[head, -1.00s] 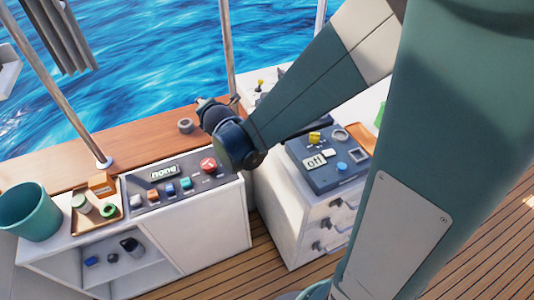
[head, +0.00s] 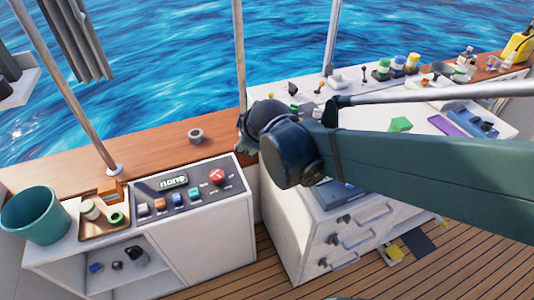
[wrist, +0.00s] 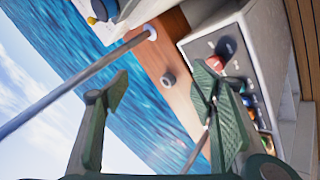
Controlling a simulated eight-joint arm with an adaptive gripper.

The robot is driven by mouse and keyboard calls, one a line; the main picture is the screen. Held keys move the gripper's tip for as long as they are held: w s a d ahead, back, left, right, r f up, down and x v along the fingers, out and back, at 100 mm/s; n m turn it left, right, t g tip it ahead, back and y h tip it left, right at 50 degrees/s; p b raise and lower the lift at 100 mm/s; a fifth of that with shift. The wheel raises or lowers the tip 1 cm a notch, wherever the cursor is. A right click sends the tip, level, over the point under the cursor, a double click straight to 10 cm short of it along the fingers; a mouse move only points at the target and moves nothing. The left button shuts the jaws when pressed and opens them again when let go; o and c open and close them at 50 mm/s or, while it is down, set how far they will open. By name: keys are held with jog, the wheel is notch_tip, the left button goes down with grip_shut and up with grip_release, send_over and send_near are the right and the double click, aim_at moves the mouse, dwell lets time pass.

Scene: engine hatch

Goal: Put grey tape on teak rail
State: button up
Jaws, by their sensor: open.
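The grey tape (head: 196,136) is a small ring lying flat on the teak rail (head: 145,152), behind the white console with the red button. The tape (wrist: 167,80) also shows in the wrist view on the brown rail (wrist: 148,58), seen between the fingers but farther away. My gripper (wrist: 160,87) is open and empty, its two green fingers spread and apart from the tape. In the head view my gripper (head: 243,125) is to the right of the tape near the rail, mostly hidden behind my wrist.
A console panel (head: 182,190) with a red button and coloured switches stands in front of the rail. A teal bucket (head: 35,217) and a small tray (head: 92,232) with items are at left. Metal posts (head: 239,55) rise from the rail. Drawers stand at right.

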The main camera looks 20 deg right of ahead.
jog(key=s+d+r+m+g+y, duration=0.1)
jog(key=s+m+g, duration=0.1)
jog(key=s+m, duration=0.9)
jog(key=shift+s, duration=3.15)
